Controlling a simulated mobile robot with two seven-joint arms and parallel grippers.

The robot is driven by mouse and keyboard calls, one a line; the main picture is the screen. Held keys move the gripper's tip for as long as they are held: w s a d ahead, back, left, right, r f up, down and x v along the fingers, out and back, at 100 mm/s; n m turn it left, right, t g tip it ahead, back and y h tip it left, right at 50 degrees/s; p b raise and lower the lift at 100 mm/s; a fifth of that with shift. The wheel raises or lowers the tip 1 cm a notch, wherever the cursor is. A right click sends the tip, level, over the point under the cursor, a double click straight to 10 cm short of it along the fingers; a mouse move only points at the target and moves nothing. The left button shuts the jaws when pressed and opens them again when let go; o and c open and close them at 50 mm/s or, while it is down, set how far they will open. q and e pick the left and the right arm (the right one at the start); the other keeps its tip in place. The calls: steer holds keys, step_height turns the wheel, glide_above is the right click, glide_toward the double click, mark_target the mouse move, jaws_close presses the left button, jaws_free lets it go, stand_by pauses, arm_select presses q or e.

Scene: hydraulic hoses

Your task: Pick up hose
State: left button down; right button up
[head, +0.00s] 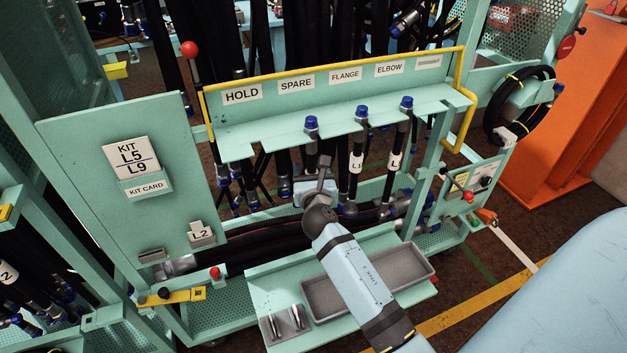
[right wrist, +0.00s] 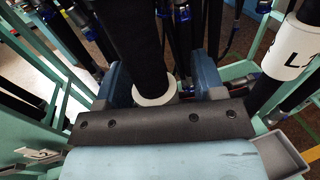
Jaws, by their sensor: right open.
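Three black hoses with blue caps hang from the slotted rack shelf in the head view: a left hose (head: 311,124), a middle hose (head: 356,162) tagged L1, and a right hose (head: 395,160) with a partly readable tag. My right gripper (head: 314,183) is at the lower part of the left hose. In the right wrist view, its open blue fingers (right wrist: 163,85) stand on either side of a black hose (right wrist: 135,40) with a white band low between them. Whether the fingers touch it cannot be told. My left gripper is not in view.
A sign strip (head: 345,75) reads HOLD, SPARE, FLANGE, ELBOW. A grey tray (head: 425,270) lies below my right arm. A panel with a KIT L5 L9 card (head: 131,158) stands at left.

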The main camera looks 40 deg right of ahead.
steer(key=shift+s+a+r, duration=0.1)
steer(key=shift+r, duration=0.05)
steer(key=shift+c, duration=1.1)
jaws_close()
steer(key=shift+r, duration=0.15)
steer(key=shift+r, duration=0.2)
steer(key=s+a+b, duration=0.2)
steer(key=s+a, duration=0.2)
steer(key=s, duration=1.3)
steer(key=shift+s+b, duration=0.25)
steer(key=shift+b, duration=0.15)
steer(key=shift+a, duration=0.1)
